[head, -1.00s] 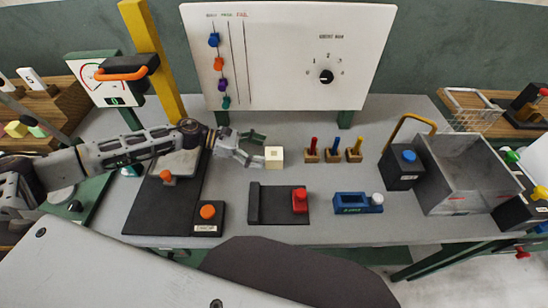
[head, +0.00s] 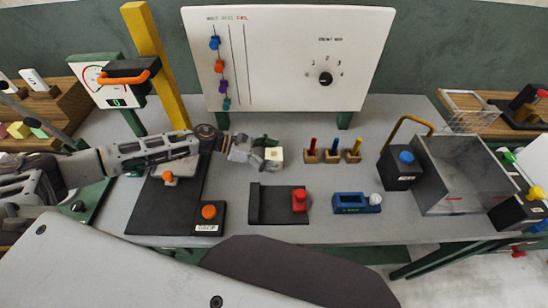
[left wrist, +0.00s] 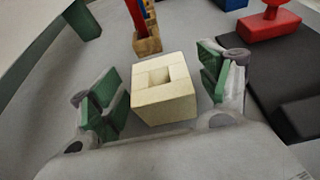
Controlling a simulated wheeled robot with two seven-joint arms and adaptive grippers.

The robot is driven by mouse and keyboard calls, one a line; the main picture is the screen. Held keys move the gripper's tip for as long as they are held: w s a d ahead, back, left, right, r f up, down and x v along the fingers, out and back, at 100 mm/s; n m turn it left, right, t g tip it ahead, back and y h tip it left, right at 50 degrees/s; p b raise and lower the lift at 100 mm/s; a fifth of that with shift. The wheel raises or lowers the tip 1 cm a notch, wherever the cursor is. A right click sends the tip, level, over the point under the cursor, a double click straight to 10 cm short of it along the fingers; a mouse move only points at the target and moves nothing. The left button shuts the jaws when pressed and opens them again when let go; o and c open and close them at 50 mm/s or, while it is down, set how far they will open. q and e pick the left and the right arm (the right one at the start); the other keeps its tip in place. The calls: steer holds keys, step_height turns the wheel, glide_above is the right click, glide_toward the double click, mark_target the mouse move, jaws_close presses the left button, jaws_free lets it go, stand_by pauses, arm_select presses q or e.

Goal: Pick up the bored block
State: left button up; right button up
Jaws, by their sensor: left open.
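The bored block (head: 274,157) is a cream cube with a square hole in its top. It stands on the grey table left of the small wooden holders. In the left wrist view the block (left wrist: 163,98) sits between the two green-padded fingers of my left gripper (left wrist: 160,90), with a gap on each side. In the head view my left gripper (head: 264,150) reaches in from the left and is open around the block. The near finger is partly hidden in the head view. My right gripper does not show.
Three wooden holders with coloured pegs (head: 333,156) stand right of the block. A black plate with a red knob (head: 279,204) lies in front, beside a blue fixture (head: 352,203). A grey bin (head: 463,175) is at the right. A white board (head: 288,57) stands behind.

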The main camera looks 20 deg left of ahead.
arm_select(q)
steer(key=shift+w+d+f, duration=0.1)
steer(key=shift+d+f, duration=0.05)
steer(key=shift+d, duration=0.25)
steer(key=shift+c, duration=0.3)
steer(key=c, duration=1)
